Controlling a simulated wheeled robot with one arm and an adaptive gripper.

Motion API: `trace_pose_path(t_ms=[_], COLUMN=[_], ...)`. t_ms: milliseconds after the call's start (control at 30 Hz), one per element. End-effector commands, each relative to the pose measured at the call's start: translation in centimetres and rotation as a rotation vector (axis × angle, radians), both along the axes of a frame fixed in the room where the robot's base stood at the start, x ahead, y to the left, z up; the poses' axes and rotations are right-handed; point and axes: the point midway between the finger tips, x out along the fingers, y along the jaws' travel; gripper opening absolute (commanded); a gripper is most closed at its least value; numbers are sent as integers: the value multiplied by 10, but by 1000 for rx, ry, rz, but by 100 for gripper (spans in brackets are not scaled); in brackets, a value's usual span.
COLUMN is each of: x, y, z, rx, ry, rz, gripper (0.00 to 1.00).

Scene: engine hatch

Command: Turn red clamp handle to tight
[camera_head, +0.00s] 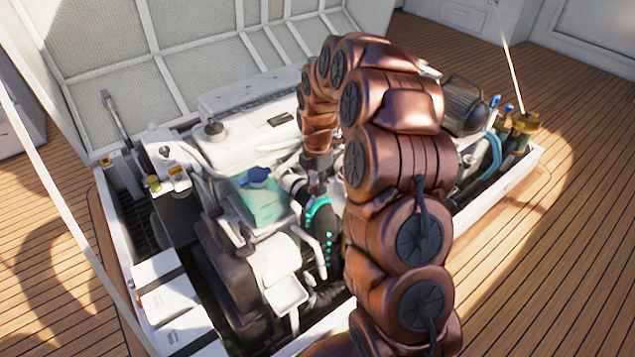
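My copper-coloured arm arches over the engine from the lower right. Its end points down behind the front links, and my gripper (315,176) is small and partly hidden near the top of a dark hose (321,222) with a teal band. I cannot see the fingers clearly enough to tell whether they are open or shut. The red clamp handle cannot be made out for certain. A small reddish patch shows at the gripper's end, by the teal band, but I cannot tell whether it is the handle or part of the gripper.
The white engine block (250,130) fills the open hatch. A translucent green tank with a blue cap (257,176) stands left of the hose. A raised hatch lid (180,50) is behind. Brass valves (522,123) sit at the right corner. The wooden deck (545,270) at right is clear.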

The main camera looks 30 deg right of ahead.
Motion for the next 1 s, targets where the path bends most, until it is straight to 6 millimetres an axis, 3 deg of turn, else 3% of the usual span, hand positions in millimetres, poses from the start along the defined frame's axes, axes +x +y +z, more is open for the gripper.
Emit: trace_pose_path(t_ms=[67, 400, 1000], x=[0, 0, 0], y=[0, 0, 0], z=[0, 1, 2], rx=[0, 0, 0], ry=[0, 0, 1], rz=[0, 0, -72], gripper=[35, 0, 0])
